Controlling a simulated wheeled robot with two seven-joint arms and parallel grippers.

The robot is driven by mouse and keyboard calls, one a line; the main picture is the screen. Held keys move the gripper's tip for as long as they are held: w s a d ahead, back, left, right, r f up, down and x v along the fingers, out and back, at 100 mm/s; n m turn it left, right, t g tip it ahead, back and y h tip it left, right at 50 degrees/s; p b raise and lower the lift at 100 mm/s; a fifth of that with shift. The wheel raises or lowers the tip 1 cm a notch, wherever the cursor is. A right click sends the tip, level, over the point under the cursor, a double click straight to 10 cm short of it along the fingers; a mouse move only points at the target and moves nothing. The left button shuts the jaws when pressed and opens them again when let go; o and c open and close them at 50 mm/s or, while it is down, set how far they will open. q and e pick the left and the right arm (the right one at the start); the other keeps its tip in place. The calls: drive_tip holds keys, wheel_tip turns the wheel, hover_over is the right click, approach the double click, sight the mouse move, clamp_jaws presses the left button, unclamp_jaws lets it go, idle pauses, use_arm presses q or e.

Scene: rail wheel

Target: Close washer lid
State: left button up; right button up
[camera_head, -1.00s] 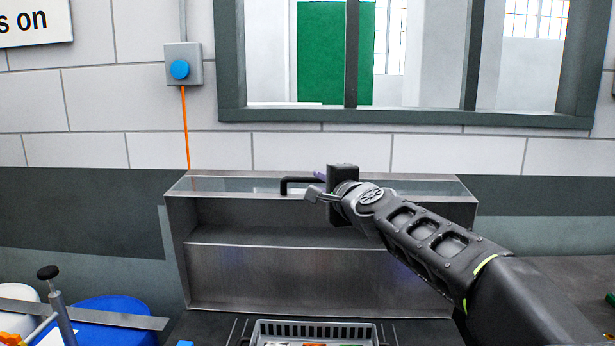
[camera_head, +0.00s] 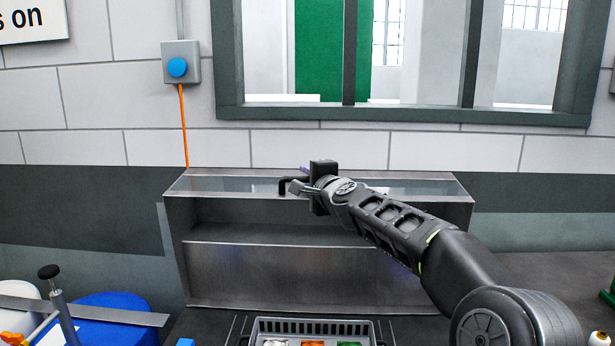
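The washer (camera_head: 270,275) is a grey metal box against the wall. Its lid (camera_head: 405,188) stands raised, with a glass strip along the top and an open hollow beneath. A black handle (camera_head: 284,186) sits at the middle of the lid's upper part. My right gripper (camera_head: 299,187) is at this handle, its fingers overlapping the handle's right end in the view. The gripper's own body hides part of the handle, and I cannot tell whether the fingers touch or grip it. My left gripper is not in view.
A grey basket (camera_head: 312,326) with coloured parts stands in front of the washer. A blue bin (camera_head: 118,304) and a black-knobbed lever (camera_head: 55,290) are at lower left. A blue button box (camera_head: 180,63) is on the wall. A window (camera_head: 403,115) is above the washer.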

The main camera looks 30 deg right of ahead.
clamp_jaws()
idle(1.4)
